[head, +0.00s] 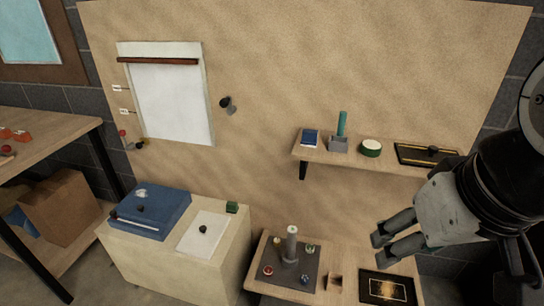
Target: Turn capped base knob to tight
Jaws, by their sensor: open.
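My gripper (380,247) is on the right, in front of the panel, with its two fingers apart and nothing between them. A dark grey plate (273,279) lies on the low wooden stand at bottom centre. On it stands an upright grey post with a pale cap (291,232), on a dark base. Several small round coloured pieces sit around the post. My gripper is to the right of the post and apart from it. A dark knob (227,104) sticks out of the panel beside a white sheet. I cannot tell which part is the capped base knob, and no tight mark is readable.
A wooden shelf (352,158) holds a blue box, a teal-handled piece, a green round tin and a dark tray (427,154). A cream cabinet (150,272) at left carries a blue case (150,213) and a white board. A black framed panel (388,289) lies below my gripper.

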